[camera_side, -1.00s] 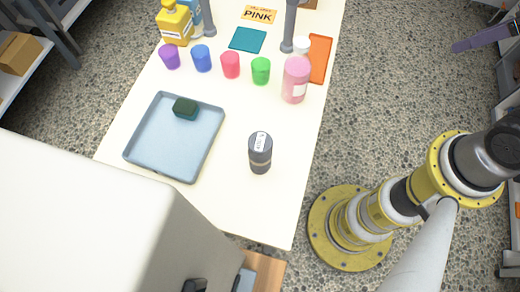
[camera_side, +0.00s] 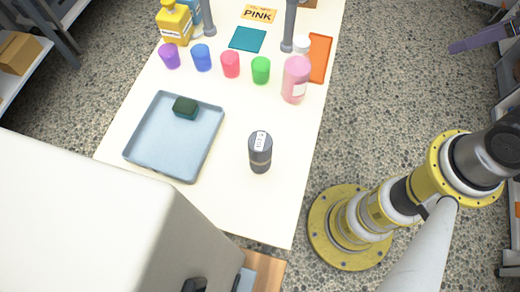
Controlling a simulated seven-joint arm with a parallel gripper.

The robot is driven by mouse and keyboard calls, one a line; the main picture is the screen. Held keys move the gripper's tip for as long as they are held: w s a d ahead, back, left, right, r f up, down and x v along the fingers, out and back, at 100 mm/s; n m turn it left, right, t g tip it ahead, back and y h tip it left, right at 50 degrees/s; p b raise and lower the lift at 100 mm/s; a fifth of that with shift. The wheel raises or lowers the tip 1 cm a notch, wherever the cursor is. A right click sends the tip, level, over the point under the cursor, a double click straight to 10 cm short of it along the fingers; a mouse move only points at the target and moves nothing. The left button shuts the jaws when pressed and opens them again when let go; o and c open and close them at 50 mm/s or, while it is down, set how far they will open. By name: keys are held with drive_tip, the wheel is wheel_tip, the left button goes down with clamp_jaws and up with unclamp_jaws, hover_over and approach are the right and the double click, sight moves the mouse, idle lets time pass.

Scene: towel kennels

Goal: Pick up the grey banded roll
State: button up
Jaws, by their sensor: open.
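The grey banded roll (camera_side: 260,153) is a dark grey cylinder with a white printed label towards its far end and thin paler bands near its near end. It rests on the cream table (camera_side: 235,205), to the right of the blue-grey tray (camera_side: 165,150), with nothing touching it. I cannot tell for sure whether it stands or lies. My gripper is not in view; my arm runs out of the picture at the bottom right.
A dark green block (camera_side: 185,107) sits in the tray. Behind are purple, blue, red and green cups and a pink bottle (camera_side: 296,80). A large white box shape (camera_side: 80,215) blocks the lower left. The table around the roll is clear.

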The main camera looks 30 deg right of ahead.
drive_tip(key=w+a+r+n+t+y, duration=0.1)
drive_tip(key=w+a+r+n, duration=0.2)
drive_tip(key=w, duration=0.4)
drive_tip(key=w+a+f+n+g+y, duration=0.15)
drive_tip(key=w+a+n, duration=0.35)
drive_tip(key=a, duration=0.9)
drive_tip(key=n+g+y, duration=0.1)
drive_tip(key=n+g, duration=0.2)
drive_tip(key=n, duration=0.1)
approach(269, 140)
drive_tip(key=f, duration=0.2)
drive_tip(key=x, duration=0.7)
drive_tip(key=shift+w+a+f, duration=0.15)
drive_tip(key=shift+w+a, duration=0.05)
drive_tip(key=shift+a, duration=0.2)
drive_tip(key=shift+y, duration=0.25)
drive_tip(key=shift+x, duration=2.6)
drive_tip(key=shift+s, duration=0.1)
clamp_jaws()
